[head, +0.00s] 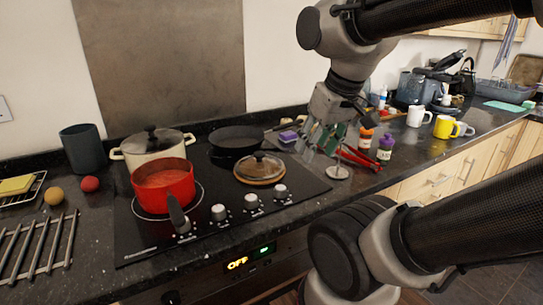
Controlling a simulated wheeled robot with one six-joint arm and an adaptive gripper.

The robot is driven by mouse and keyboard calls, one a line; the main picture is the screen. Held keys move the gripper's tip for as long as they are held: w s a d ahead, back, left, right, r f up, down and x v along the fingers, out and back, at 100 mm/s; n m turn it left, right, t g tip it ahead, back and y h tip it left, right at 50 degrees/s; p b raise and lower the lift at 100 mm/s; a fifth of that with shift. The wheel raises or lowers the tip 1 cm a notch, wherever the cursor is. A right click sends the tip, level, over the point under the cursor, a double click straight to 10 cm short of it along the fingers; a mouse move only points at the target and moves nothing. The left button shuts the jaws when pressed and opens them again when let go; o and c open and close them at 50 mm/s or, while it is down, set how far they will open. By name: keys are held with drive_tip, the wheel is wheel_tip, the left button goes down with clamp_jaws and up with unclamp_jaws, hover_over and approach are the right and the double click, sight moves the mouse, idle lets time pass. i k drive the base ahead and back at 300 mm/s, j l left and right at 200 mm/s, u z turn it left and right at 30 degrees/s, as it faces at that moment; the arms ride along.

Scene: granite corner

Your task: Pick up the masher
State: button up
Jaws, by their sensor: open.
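A round metal disc with a short upright stem (338,173) stands on the dark counter just right of the hob; it looks like the masher, but I cannot be sure. A red-handled tool (362,159) lies right behind it, and I cannot tell whether the two are joined. My gripper (322,148) is open and points down, above and slightly left of the disc. Its fingers partly cover the counter and the items behind. I see no object held between them, and contact with the disc cannot be made out.
On the hob stand a red pot (163,186), a cream lidded pot (153,147), a dark pan (236,141) and a lidded dish (259,169). Spice jars (385,147) stand close right of my gripper. Mugs (444,127) stand farther right. The counter's front edge is near.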

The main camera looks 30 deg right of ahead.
sight(336, 173)
drive_tip(key=k+l+z, duration=0.2)
drive_tip(key=k+l, duration=0.35)
drive_tip(key=z, duration=1.45)
